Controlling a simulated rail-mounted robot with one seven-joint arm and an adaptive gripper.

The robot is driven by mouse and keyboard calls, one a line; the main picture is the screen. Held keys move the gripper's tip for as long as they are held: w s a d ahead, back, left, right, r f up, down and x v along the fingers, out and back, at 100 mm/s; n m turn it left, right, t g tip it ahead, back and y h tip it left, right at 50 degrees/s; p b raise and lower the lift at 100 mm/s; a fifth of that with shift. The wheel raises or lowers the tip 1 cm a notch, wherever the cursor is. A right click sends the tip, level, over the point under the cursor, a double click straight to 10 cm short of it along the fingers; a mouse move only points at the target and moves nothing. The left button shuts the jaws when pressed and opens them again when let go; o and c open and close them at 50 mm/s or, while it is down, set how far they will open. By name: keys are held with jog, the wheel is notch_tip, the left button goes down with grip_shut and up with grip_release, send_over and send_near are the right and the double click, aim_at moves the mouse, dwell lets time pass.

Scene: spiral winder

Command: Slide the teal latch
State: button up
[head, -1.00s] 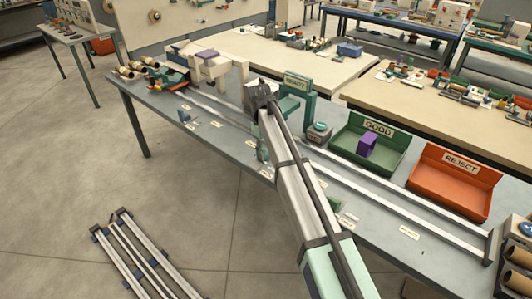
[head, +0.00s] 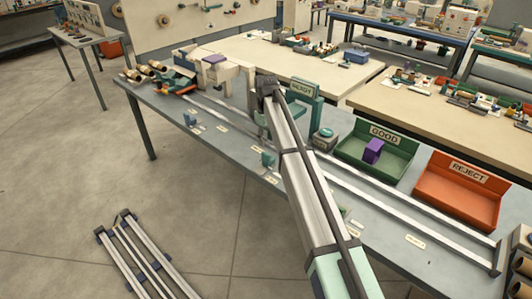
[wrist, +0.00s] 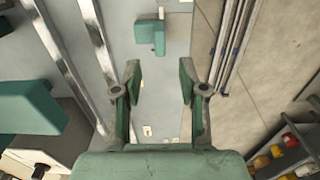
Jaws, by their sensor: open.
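A small teal latch (head: 268,159) stands near the front edge of the long grey bench in the head view, just left of my arm. In the wrist view a teal piece (wrist: 151,33), which looks like this latch, lies ahead of the fingertips on the bench surface, apart from them. My gripper (wrist: 159,78) is open and empty, with its two green fingers wide apart. In the head view I cannot make out the fingers; my arm hides much of that area.
Metal rails (head: 395,205) run along the bench. A green READY frame (head: 303,91) stands behind my arm. A green GOOD tray (head: 393,170) holds a purple block (head: 373,151), beside an orange REJECT tray (head: 457,197).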

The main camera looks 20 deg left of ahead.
aim_at(266, 154)
notch_tip(266, 154, down, 8)
jog(key=shift+f+p, duration=0.2)
jog(key=shift+p, duration=0.55)
jog(key=shift+c, duration=0.4)
jog(key=shift+s, duration=0.1)
grip_shut()
